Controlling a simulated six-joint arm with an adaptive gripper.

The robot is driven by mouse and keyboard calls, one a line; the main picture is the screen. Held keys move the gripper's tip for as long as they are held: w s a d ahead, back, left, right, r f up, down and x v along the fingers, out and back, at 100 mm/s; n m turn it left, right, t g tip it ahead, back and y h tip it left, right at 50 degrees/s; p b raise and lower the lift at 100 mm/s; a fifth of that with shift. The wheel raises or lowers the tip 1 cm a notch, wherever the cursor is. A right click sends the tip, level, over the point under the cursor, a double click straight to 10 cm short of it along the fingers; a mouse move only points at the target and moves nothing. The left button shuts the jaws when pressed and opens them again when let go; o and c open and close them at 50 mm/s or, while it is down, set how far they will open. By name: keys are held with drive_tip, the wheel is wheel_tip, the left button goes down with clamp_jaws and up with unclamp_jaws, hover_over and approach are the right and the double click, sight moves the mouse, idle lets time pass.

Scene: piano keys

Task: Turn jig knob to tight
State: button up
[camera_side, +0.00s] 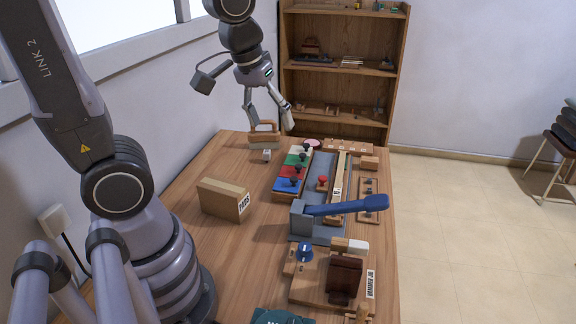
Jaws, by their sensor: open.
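A blue knob (305,251) sits on a small wooden piece at the left of the wooden jig (320,280), whose label seems to read "HAMMER JIG", near the front of the table. Any tight marking is too small to read. My gripper (267,122) is at the far left end of the table, well away from the knob. Its fingers are spread, pointing down, over a wooden block with a handle-like top (264,140). I cannot tell whether they touch it. The jig also carries a dark brown block (345,278) and a white-tipped wooden hammer-like part (349,245).
A blue lever (345,208) on a grey base stands just behind the jig. A tray of coloured sections with black knobs (292,174) lies further back. A labelled wooden box (224,199) stands at left. Bare tabletop (240,250) lies left of the jig.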

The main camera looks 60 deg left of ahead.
drive_tip(key=w+d+f+n+g, duration=0.1)
drive_tip(key=w+f+n+g, duration=0.2)
drive_tip(key=f, duration=0.4)
drive_tip(key=n, duration=0.5)
approach(305, 246)
wheel_tip(305, 246, down, 9)
drive_tip(key=shift+w+f, duration=0.15)
drive_tip(key=shift+f, duration=0.05)
clamp_jaws()
